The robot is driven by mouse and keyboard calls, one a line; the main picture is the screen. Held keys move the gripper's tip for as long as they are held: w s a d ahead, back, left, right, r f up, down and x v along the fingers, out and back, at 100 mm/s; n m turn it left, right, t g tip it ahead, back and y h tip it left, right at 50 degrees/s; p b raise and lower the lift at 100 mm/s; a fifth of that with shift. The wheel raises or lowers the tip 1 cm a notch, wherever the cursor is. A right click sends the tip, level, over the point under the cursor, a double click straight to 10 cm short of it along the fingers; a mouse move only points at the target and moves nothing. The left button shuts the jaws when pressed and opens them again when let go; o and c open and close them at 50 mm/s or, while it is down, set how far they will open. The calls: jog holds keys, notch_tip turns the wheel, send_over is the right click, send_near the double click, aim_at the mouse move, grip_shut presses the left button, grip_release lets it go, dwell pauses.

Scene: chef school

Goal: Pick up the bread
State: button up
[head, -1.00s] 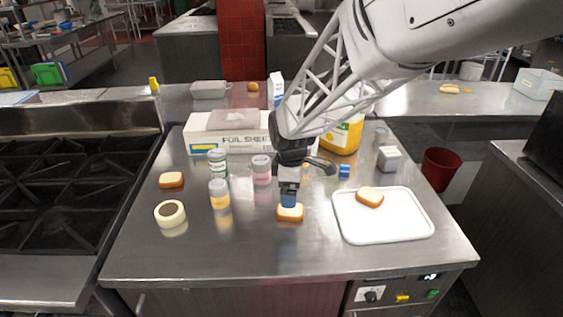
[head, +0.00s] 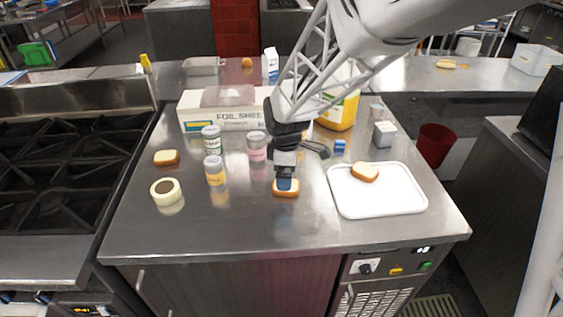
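A slice of bread (head: 286,191) with a brown crust lies on the steel counter near its middle. My gripper (head: 286,184) points down right at this slice, and its fingertips overlap the slice's upper part in the picture. I cannot tell whether the fingers are around the bread or just above it, or how far apart they are. A second bread slice (head: 365,172) lies on the white tray (head: 385,205) to the right. A third bread slice (head: 166,157) lies on the counter at the far left.
Left of my gripper stand a pink-labelled jar (head: 257,147), a yellow-labelled jar (head: 214,171) and a green-labelled can (head: 211,140). A round cream-rimmed item (head: 165,191) sits further left. A foil box (head: 225,112) and a yellow container (head: 341,110) stand behind. The front counter is clear.

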jog(key=shift+f, duration=2.55)
jog(key=shift+c, duration=0.3)
jog(key=c, duration=1)
jog(key=shift+o, duration=0.2)
jog(key=shift+r, duration=0.1)
jog(key=shift+r, duration=0.8)
jog(key=shift+s+d+r, duration=0.1)
jog(key=shift+r, duration=0.85)
jog(key=s+d, duration=0.1)
jog(key=s, duration=0.4)
jog(key=s+d+r, duration=0.1)
jog(key=s, duration=0.4)
jog(key=s+d, duration=0.1)
jog(key=s, duration=0.4)
jog(key=shift+s+d+r, duration=0.1)
jog(key=shift+s+r, duration=0.05)
